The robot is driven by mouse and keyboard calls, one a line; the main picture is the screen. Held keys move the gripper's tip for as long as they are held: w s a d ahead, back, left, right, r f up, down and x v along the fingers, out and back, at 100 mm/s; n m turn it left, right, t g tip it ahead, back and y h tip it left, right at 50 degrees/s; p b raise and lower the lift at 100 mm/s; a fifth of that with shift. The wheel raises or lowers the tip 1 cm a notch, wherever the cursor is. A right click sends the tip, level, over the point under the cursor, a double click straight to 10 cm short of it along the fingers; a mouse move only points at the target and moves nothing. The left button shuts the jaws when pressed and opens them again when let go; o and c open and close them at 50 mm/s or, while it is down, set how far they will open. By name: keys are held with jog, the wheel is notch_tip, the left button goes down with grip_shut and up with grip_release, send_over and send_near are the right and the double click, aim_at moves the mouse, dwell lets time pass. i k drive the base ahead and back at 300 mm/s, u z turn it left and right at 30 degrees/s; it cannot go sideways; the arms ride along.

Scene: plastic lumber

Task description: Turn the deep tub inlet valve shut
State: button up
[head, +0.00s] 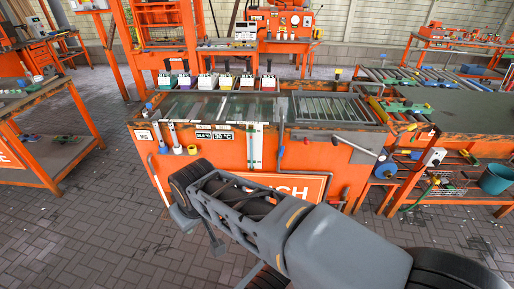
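The orange tub (218,172) with a clear, water-like surface stands in the middle of the head view. My grey arm crosses the foreground and hides part of the tub's lower front; my gripper's fingers do not show.
Several small white units (207,81) line the tub's back rim. A workbench (40,100) stands at left. The paved floor (90,225) at front left is clear.

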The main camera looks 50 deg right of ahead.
aim_at(281, 153)
jog(key=z, duration=0.2)
jog(key=i, duration=0.7)
jog(key=z, duration=0.85)
jog(key=i, duration=0.3)
jog(key=z, duration=0.35)
